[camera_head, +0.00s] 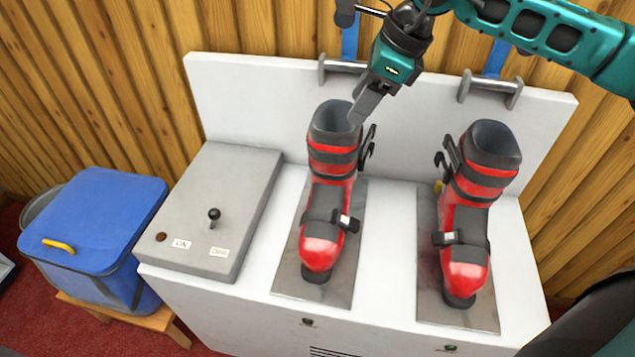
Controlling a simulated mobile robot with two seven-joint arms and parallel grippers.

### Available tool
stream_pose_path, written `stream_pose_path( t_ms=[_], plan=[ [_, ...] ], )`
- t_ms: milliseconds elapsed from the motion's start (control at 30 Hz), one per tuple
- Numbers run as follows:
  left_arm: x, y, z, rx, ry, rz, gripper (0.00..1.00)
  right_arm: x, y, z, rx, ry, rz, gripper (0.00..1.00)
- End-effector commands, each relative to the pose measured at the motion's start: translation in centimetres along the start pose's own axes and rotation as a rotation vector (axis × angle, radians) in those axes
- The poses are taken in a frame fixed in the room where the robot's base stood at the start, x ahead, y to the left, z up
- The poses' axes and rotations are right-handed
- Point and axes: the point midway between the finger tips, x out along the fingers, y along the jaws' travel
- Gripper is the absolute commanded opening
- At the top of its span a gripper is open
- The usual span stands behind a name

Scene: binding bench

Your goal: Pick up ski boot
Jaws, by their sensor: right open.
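Two red and black ski boots stand upright on the white bench. The left boot (327,210) stands on a grey metal plate, its toe pointing toward me. The right boot (473,210) stands on a second plate in the same way. My right gripper (362,114) comes in from the upper right and points down at the cuff of the left boot. It is open, and its fingers overlap the cuff's upper right edge in the picture. I cannot tell whether they touch it. My left gripper is not in view.
A grey control box (215,205) with a black lever (214,215) sits at the bench's left. The white back panel (250,105) rises behind the boots, with metal brackets at its top. A blue cooler (100,225) stands on a wooden stool (165,322) at left.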

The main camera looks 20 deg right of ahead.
Motion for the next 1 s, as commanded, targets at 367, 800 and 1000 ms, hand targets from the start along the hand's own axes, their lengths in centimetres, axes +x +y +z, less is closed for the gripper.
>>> stream_pose_path(
  t_ms=[367, 800, 1000],
  plan=[
    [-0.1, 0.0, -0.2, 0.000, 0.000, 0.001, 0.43, 6.1, 0.0, 0.0, 0.000, 0.004, -0.001, 0.49],
    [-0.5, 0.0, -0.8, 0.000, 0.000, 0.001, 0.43, 10.8, 0.7, 0.6, -0.001, 0.003, 0.000, 0.49],
    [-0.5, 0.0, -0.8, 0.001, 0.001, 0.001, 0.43, 12.6, 0.6, 0.5, 0.001, 0.001, -0.003, 0.49]
  ],
)
